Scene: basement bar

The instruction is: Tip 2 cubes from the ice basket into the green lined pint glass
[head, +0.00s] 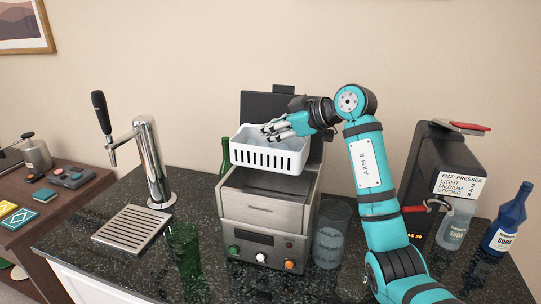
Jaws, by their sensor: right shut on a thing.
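A white slotted basket (270,158) is above the open steel ice machine (268,215). My right gripper (270,128) is shut on the basket, reaching in from the right at its upper edge. The basket looks roughly level. Pale material shows inside, but single cubes cannot be told apart. A green-looking pint glass (185,250) stands on the counter in front, left of the machine. I cannot make out a line on any glass. My left gripper is not in view.
The dark counter (75,250) holds a chrome beer tap (152,165) and drip tray (133,228) at left. A green bottle (225,157) stands behind the machine. A black fizz machine (447,165) and a blue soda bottle (507,220) stand at right.

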